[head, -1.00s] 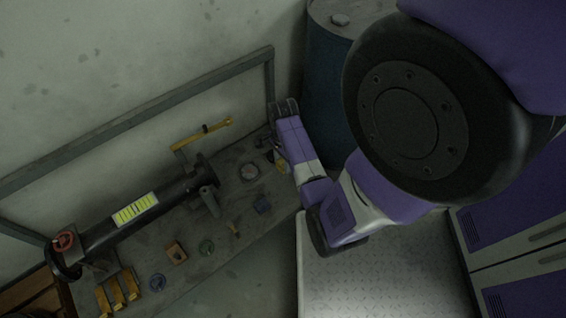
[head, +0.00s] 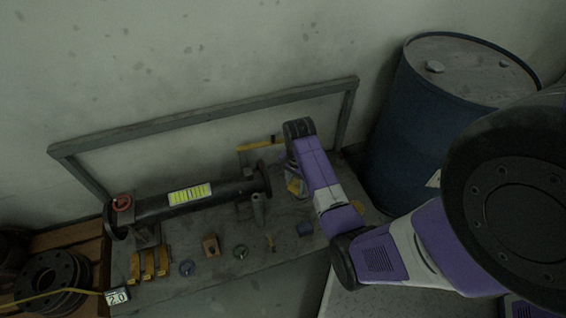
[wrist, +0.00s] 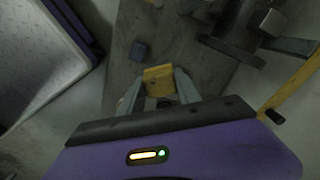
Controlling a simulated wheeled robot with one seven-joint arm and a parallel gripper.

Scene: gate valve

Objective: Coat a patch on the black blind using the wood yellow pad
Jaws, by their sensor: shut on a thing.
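My gripper (wrist: 158,98) is shut on a yellow pad (wrist: 158,78), whose yellow face shows between the fingers in the wrist view. In the head view the pad (head: 296,186) is a small yellow patch beside my gripper, near the pipe's right end. My gripper is apart from the pipe there. A black pipe (head: 225,196) with flanged ends lies along the bench. The dark round flange (head: 265,178) at its right end may be the black blind; I cannot tell for sure. It is partly seen edge-on. The pad's working face is hidden.
The bench (head: 225,275) holds several small blocks and discs in front of the pipe. A yellow bar (head: 262,145) stands behind the pipe's right end, under a grey frame rail (head: 215,117). A blue drum (head: 425,130) stands at right. Black rings (head: 50,275) lie at left.

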